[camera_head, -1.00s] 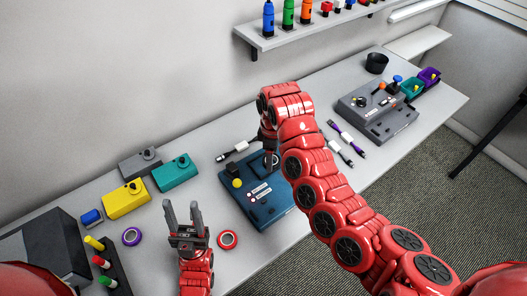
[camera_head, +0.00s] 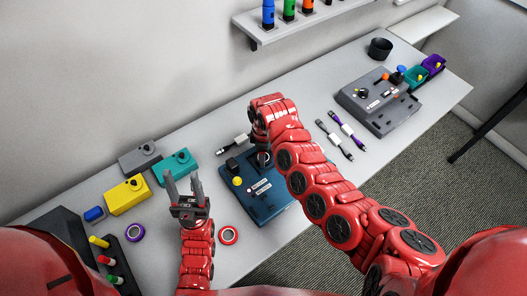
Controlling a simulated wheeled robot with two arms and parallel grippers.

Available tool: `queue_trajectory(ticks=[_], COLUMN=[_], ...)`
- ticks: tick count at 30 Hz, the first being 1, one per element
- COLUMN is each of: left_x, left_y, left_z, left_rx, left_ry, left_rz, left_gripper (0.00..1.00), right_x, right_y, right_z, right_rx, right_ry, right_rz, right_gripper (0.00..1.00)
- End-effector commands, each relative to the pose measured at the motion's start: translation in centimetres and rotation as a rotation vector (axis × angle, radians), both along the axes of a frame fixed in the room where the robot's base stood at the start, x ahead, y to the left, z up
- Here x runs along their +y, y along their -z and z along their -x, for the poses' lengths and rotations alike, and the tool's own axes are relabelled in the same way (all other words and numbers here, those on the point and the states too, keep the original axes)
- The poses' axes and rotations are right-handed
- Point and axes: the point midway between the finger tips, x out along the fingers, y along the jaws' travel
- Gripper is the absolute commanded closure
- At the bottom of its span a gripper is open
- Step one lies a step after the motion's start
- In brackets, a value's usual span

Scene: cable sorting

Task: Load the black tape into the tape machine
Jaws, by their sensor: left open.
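A dark blue machine (camera_head: 268,203) with a yellow button and a black part on top lies mid-table; it looks like the tape machine. My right gripper (camera_head: 263,152) points down over its far part, by a dark round shape. I cannot tell whether that shape is the black tape, nor whether the fingers are shut on it. My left gripper (camera_head: 183,182) is open and empty, fingers up, left of the machine. A red tape roll (camera_head: 228,235) lies beside it, and a purple tape roll (camera_head: 135,232) lies further left.
Yellow (camera_head: 124,199), teal (camera_head: 170,171) and grey (camera_head: 135,162) boxes stand behind my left gripper. A marker rack (camera_head: 117,265) is at the lower left. Loose cables (camera_head: 337,146) and a grey machine (camera_head: 375,112) lie to the right. A shelf (camera_head: 310,28) hangs above.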

Motion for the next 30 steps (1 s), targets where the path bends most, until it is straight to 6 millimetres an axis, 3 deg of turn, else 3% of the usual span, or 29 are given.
queue_trajectory(ticks=[9,10,12,23,30], left_x=[0.0,0.0,0.0,0.0,0.0], left_y=[0.2,0.1,0.1,0.2,2.0], left_z=[0.0,0.0,0.0,0.0,0.0], left_rx=[0.0,0.0,0.0,0.0,0.0], left_ry=[0.0,0.0,0.0,0.0,0.0], left_rz=[0.0,0.0,0.0,0.0,0.0], left_gripper=[0.5,0.5,0.5,0.5,0.5], right_x=[0.1,0.1,0.1,0.1,0.1], right_y=[0.3,0.3,0.3,-0.2,-4.4], right_z=[0.0,0.0,0.0,-0.1,-0.3], right_rx=[-0.001,-0.001,-0.001,-0.001,-0.009], right_ry=[-0.001,-0.001,-0.001,0.0,0.0], right_rz=[-0.001,-0.001,-0.001,-0.002,-0.005], right_gripper=[0.88,0.31,0.22,0.22,0.22])
